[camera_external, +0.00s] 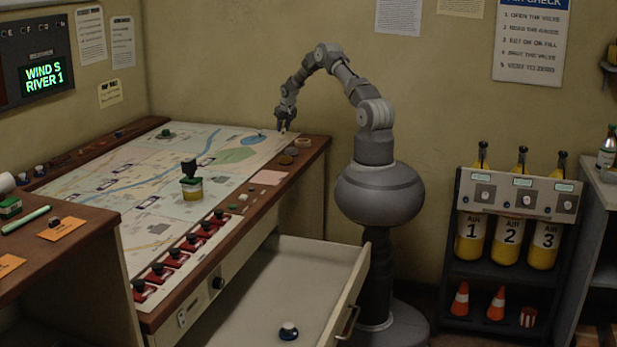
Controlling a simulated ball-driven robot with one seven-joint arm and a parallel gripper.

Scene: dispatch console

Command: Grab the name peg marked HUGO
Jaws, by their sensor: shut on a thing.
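My gripper (284,127) is at the far right corner of the map table, low over the map's edge. It is shut on a small pale thing, mostly hidden by the fingers. Its shape is too small to make out, and I cannot read any name on it. Several small red holders with black knobs (172,257) stand in a row along the map's near edge. No marking HUGO is readable anywhere in this view.
The map table (135,205) carries a green-and-yellow stamp-like block (191,188) and a pink note (269,177). Below, an open drawer (262,300) juts out, holding a dark-and-white knob (289,331). Yellow air cylinders (508,240) stand right.

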